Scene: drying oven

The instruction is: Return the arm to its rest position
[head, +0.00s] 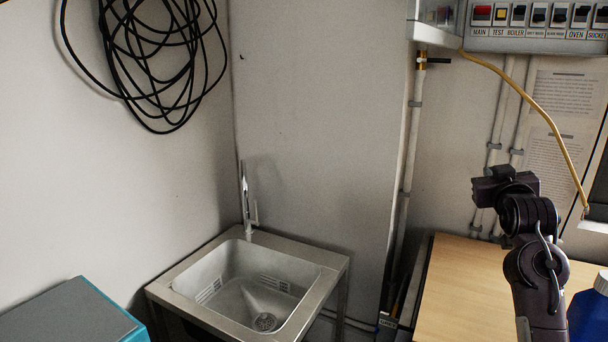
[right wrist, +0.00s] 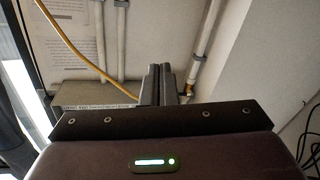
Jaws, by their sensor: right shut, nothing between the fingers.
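My right arm rises at the right of the head view, in front of the wooden bench top (head: 465,290). My right gripper (head: 484,190) is at its upper end, raised above the bench and apart from the wall. In the right wrist view the two dark fingers of the right gripper (right wrist: 161,72) stand together, shut, with nothing between them. My left arm and gripper do not show. No drying oven can be made out in either view.
A steel sink (head: 250,290) stands in the corner. A grey box with a teal edge (head: 70,315) is at lower left. A blue container (head: 590,312) is close to the right arm. A switch panel (head: 535,22) and yellow cable (head: 540,105) are on the wall above.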

